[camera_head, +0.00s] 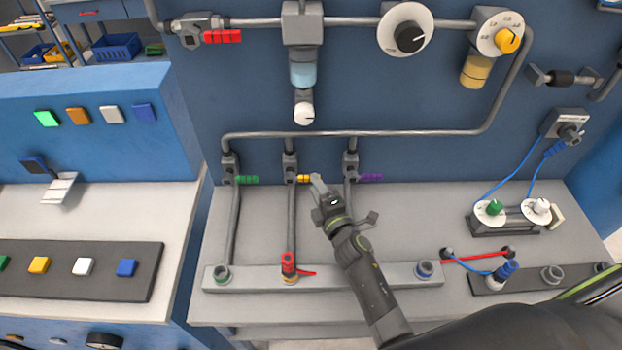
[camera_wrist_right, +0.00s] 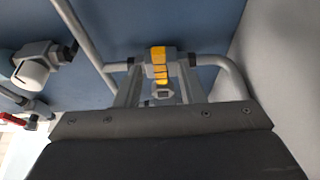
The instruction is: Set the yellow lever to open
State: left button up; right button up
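The yellow lever (camera_head: 303,179) sits on the middle of three vertical pipes on the blue wall panel. It points sideways to the right, across its pipe. My right gripper (camera_head: 317,184) is at the lever's right end, and its arm comes up from the lower right. In the right wrist view the yellow lever (camera_wrist_right: 159,64) lies between the two fingertips of my right gripper (camera_wrist_right: 160,75). A gap shows on each side of it, so the gripper looks open around it; contact is not clear. My left gripper is not in view.
A green lever (camera_head: 246,180) is to the left and a purple lever (camera_head: 371,177) close to the right. A red-handled valve (camera_head: 289,264) stands below on the grey rail (camera_head: 352,277). A horizontal pipe (camera_head: 380,133) runs above. Blue cables (camera_head: 508,174) hang at the right.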

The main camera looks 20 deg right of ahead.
aim_at(302, 178)
jog(key=shift+w+a+b, duration=0.2)
jog(key=shift+w+b, duration=0.15)
jog(key=shift+w, duration=1.6)
grip_shut()
